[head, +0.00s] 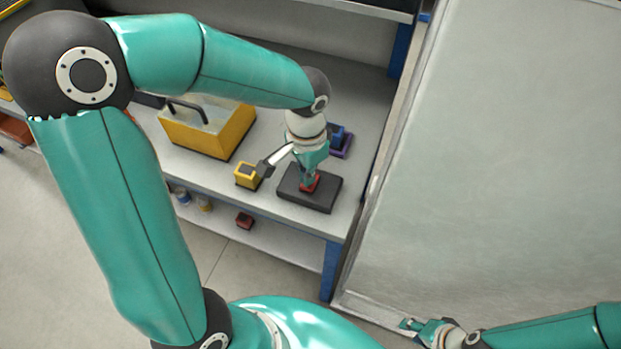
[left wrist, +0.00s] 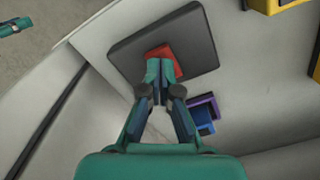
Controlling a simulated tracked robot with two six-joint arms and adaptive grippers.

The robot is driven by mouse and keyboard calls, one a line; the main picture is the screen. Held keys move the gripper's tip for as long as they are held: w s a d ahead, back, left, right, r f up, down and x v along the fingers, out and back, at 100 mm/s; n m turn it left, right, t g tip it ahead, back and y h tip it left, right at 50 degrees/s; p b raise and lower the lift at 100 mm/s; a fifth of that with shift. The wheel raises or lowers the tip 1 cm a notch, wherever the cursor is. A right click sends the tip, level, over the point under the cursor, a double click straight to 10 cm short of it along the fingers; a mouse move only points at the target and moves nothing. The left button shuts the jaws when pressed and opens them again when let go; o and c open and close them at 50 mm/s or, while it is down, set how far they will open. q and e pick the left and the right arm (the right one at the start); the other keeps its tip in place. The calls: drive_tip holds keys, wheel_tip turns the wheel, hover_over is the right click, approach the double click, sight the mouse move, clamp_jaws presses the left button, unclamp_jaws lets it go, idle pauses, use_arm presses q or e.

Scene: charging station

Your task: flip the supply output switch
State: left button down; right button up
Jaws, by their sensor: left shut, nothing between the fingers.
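The switch is a red piece (head: 312,182) on a flat dark plate (head: 322,200) near the front edge of the bench. In the left wrist view the red switch (left wrist: 172,58) sits near the middle of the dark plate (left wrist: 122,45). My left gripper (head: 309,184) points down at it with its fingers shut and empty. In the left wrist view the shut fingertips (left wrist: 161,66) overlap the red piece and hide part of it. I cannot tell whether they touch it. My right gripper (head: 408,325) is low at the right, away from the bench; its jaws are too small to read.
A small yellow block (head: 248,176) stands left of the plate, with a yellow toolbox (head: 205,128) behind it. A blue object (head: 339,137) in a purple holder (head: 347,150) lies behind the plate. A large pale panel (head: 500,150) stands at the right.

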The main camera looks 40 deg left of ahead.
use_arm(q)
drive_tip(key=shift+f+b, duration=0.95)
drive_tip(key=shift+f, duration=0.2)
drive_tip(key=shift+r, duration=0.15)
drive_tip(key=shift+r+p, duration=2.85)
drive_tip(key=shift+r, duration=0.6)
